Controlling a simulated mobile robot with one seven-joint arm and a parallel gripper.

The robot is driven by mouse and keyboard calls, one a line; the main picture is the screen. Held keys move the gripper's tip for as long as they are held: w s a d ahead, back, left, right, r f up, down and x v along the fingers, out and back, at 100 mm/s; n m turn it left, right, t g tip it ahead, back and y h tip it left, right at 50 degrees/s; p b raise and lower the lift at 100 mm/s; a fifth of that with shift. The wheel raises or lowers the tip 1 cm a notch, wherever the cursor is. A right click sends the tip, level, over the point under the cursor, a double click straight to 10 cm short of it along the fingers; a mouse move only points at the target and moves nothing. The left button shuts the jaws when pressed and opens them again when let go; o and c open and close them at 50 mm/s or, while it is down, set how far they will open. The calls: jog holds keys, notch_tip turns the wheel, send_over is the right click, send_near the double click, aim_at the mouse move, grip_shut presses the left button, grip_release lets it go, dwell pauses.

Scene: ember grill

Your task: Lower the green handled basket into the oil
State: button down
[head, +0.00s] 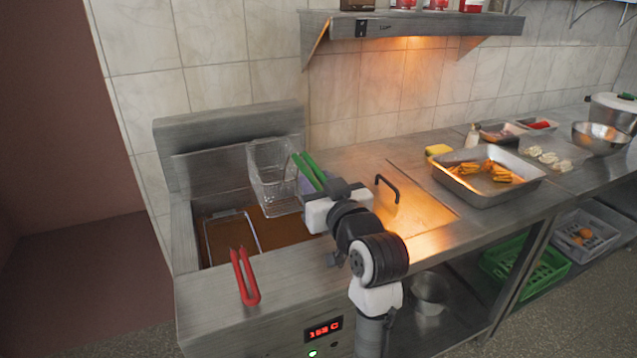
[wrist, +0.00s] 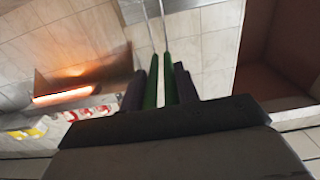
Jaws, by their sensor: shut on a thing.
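The wire basket with the green handle (head: 270,168) hangs over the right part of the fryer well, in front of its back wall. Its green handle (head: 309,171) runs down to my gripper (head: 325,197), which is shut on it. In the wrist view the green handle (wrist: 160,85) stands between the two dark fingers. The brown oil (head: 277,222) shows below and in front of the basket. The basket's lower end is close to the oil; I cannot tell whether it touches.
A second basket with a red handle (head: 245,277) sits in the left of the well, its handle over the front edge. Right of the fryer are a metal lid with a black handle (head: 387,188), a yellow sponge (head: 438,151) and a food tray (head: 487,196). A lit shelf (head: 420,27) hangs above.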

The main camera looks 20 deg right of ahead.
notch_tip(320, 180, up, 5)
jog(key=p, duration=0.3)
jog(key=shift+p, duration=0.4)
jog(key=shift+s+f, duration=0.1)
jog(key=shift+s, duration=0.05)
jog(key=s, duration=0.4)
jog(key=shift+s+d, duration=0.1)
jog(key=shift+s, duration=0.25)
jog(key=shift+w, duration=0.1)
